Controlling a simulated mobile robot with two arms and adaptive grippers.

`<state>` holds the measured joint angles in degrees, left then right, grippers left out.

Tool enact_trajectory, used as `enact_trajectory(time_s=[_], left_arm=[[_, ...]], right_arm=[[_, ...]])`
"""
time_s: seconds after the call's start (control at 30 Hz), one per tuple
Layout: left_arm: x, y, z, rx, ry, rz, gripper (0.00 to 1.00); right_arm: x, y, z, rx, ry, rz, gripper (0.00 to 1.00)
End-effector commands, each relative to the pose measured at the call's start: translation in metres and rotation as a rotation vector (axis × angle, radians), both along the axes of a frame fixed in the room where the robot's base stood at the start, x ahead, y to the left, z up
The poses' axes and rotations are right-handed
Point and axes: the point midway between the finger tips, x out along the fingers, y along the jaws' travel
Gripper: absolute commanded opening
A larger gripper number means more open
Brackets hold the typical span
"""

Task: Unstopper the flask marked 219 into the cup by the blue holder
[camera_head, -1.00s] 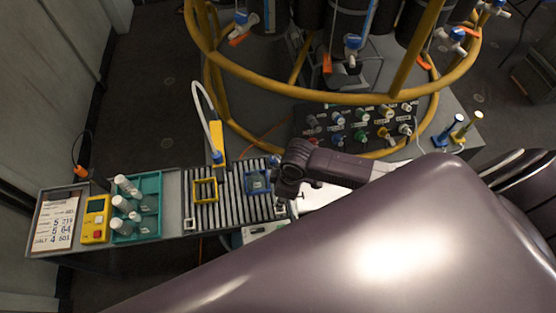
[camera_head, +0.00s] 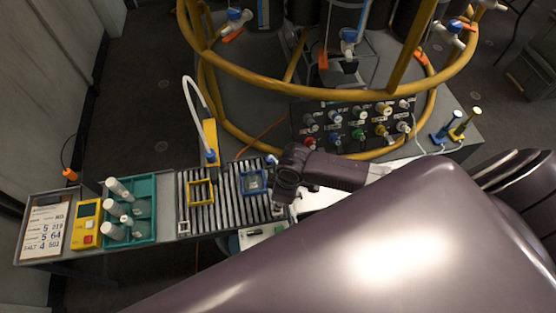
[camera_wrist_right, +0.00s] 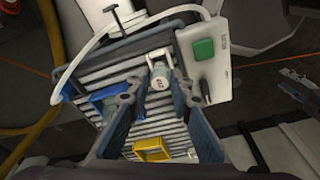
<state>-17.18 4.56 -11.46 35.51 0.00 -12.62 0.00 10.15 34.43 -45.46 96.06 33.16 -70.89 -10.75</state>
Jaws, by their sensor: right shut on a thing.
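My right gripper (camera_wrist_right: 163,90) is shut on a small pale flask-like piece (camera_wrist_right: 160,76) with dark marks I cannot read, above the slatted rack. In the head view my right gripper (camera_head: 284,190) is over the rack's right end, where the arm hides most of what it holds. The blue holder (camera_head: 254,182) stands on the rack just left of it. The holder also shows in the wrist view (camera_wrist_right: 101,96), with a clear glass item in or beside it. I cannot make out a separate cup. My left gripper is not in view.
The yellow holder (camera_head: 200,193) on the slats looks empty. A teal tray (camera_head: 143,240) holds several white-capped bottles. A yellow meter (camera_head: 87,223) and a written board (camera_head: 43,230) stand farther left. A white box with a green button (camera_wrist_right: 204,50) and a curved white tube (camera_head: 188,105) are near the rack.

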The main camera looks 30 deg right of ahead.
Motion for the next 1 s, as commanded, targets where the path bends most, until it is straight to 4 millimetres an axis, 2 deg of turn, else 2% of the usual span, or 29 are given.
enact_trajectory(time_s=[0.47, 1.0], left_arm=[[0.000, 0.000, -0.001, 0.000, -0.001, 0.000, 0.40], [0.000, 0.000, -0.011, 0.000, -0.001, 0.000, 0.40]], right_arm=[[0.000, 0.000, -0.002, 0.000, 0.000, 0.000, 0.06], [0.000, 0.000, -0.021, 0.000, 0.000, 0.001, 0.06]])
